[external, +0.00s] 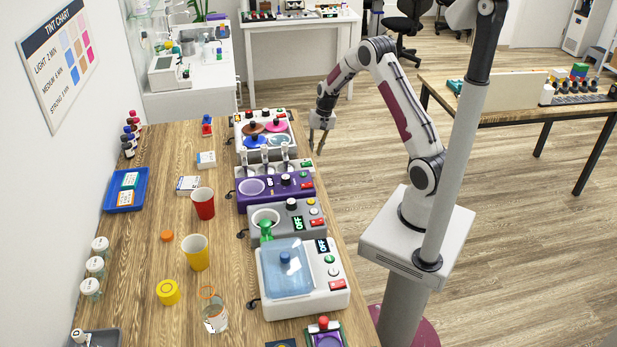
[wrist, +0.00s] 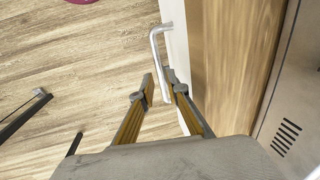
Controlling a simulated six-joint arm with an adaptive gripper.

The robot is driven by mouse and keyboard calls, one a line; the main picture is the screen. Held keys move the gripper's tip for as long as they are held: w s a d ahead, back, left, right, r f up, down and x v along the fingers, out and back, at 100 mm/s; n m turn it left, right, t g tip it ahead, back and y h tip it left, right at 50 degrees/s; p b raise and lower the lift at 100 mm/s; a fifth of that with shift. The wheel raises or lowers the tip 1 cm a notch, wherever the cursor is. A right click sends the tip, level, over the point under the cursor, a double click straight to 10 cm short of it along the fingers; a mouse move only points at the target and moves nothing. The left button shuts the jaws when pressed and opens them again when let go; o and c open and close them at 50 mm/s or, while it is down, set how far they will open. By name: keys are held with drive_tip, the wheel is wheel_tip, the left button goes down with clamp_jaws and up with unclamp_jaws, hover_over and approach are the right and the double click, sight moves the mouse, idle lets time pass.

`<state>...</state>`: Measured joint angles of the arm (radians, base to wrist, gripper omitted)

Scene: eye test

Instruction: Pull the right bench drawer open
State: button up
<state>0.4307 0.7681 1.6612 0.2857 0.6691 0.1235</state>
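My gripper (external: 317,146) points down just off the right edge of the wooden bench (external: 140,225), near its far part. In the wrist view my gripper's two fingers (wrist: 158,88) stand apart. A silver bar handle (wrist: 155,45) on a white drawer front (wrist: 178,40) lies at the fingertips, its near part seeming to run between them. I cannot tell whether the fingers touch it. The drawer front sits beside the bench edge, with little of it showing. In the external view the drawer and handle are hidden under the bench top.
Several devices stand along the bench's right edge, including a purple one (external: 273,190) and a blue-lidded one (external: 288,270). A red cup (external: 203,203) and a yellow cup (external: 196,252) stand further left. The floor (external: 350,225) beside the bench is clear.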

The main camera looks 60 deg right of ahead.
drive_tip(key=shift+w+a+f, duration=0.1)
drive_tip(key=shift+f, duration=0.65)
drive_tip(key=shift+w+a+f, duration=0.1)
drive_tip(key=shift+f, duration=0.6)
clamp_jaws()
drive_tip(key=shift+s+d, duration=0.1)
drive_tip(key=s+d, duration=1.6)
drive_tip(key=shift+s+d, duration=0.35)
drive_tip(key=shift+s, duration=0.05)
drive_tip(key=shift+f, duration=0.15)
unclamp_jaws()
